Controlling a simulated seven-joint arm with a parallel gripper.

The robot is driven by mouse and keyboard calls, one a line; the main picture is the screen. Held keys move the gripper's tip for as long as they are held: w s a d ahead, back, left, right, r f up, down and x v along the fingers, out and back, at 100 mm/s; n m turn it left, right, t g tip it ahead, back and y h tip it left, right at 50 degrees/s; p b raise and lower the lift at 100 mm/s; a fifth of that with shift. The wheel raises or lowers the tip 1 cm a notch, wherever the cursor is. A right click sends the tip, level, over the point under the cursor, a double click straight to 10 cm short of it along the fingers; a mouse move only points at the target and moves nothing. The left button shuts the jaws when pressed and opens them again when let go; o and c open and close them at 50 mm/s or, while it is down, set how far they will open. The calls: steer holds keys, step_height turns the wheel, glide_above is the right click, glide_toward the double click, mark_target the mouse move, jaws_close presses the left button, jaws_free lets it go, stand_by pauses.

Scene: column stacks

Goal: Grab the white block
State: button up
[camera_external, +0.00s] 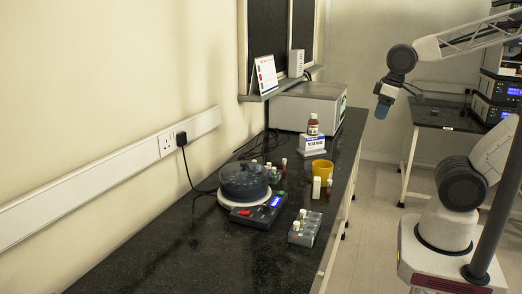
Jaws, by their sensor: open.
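I see no clear plain white block. A small white upright piece (316,188) stands on the dark bench (180,248) in front of a yellow cup (322,169); its exact shape is too small to tell. A white printed box (312,144) stands farther back with a brown bottle (313,125) on top. My gripper (382,108) hangs in the air to the right of the bench, pointing down, well apart from these things. It is open and nothing shows in it; its fingers are small and dark here.
A round dark device on a white base (231,199) with a blue-screen control box (258,211) stands mid-bench. A grey rack (304,229) with small vials is near the right edge. A grey metal case (308,105) is at the back. The near bench is clear.

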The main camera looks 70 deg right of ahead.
stand_by(0.3)
steer(key=w+f+n+t, duration=0.1)
steer(key=w+f+t, duration=0.5)
steer(key=w+f, duration=0.65)
steer(key=n+t+y, duration=0.2)
steer(key=t+y, duration=0.1)
steer(key=t, duration=0.2)
glide_toward(317, 178)
steer(key=shift+d+x, duration=0.2)
steer(key=shift+x, duration=0.95)
steer(key=shift+w+f+g, duration=0.1)
steer(key=shift+f+g, duration=0.1)
steer(key=shift+g, duration=0.1)
steer(key=shift+x, duration=1.15)
steer(key=shift+x, duration=2.6)
steer(key=shift+a+r, duration=0.1)
steer(key=shift+a, duration=0.1)
